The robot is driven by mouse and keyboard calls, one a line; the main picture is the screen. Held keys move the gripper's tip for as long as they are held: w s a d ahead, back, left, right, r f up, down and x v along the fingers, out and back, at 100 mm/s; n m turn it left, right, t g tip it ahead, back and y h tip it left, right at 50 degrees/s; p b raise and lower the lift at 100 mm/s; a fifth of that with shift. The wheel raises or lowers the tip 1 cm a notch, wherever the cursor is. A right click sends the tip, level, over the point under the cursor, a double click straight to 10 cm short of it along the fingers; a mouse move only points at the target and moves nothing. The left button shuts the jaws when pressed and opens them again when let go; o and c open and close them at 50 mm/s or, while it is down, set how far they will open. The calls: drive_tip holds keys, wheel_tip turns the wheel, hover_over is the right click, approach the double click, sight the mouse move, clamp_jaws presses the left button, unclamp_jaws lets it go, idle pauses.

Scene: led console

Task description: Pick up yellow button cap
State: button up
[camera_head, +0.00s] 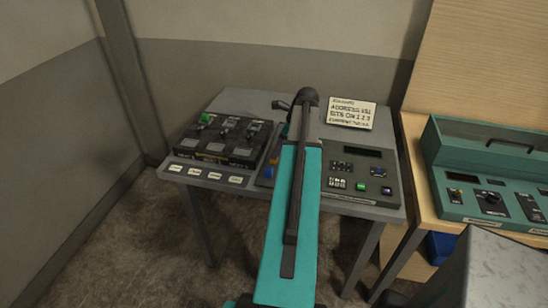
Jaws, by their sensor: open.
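I cannot clearly make out a yellow button cap. Small coloured pieces, blue and orange-red, show at the left edge of my teal arm, on the grey table (240,102); the arm covers part of that spot. My arm reaches over the middle of the table. My gripper (281,105) is at its dark far end, above the table's back half. It is small, dark and partly hidden by the arm, with nothing seen in it.
A black module panel (222,138) with a green button (206,118) sits left, several white labels before it. A dark console (366,185) with a green button is right. A sign (351,113) stands behind. A teal console (490,185) is on a wooden bench at far right.

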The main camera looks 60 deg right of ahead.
drive_tip(key=shift+p+x, duration=0.5)
drive_tip(key=shift+x, duration=1.05)
drive_tip(key=shift+r, duration=0.1)
drive_tip(key=shift+c, duration=0.4)
drive_tip(key=c, duration=1.1)
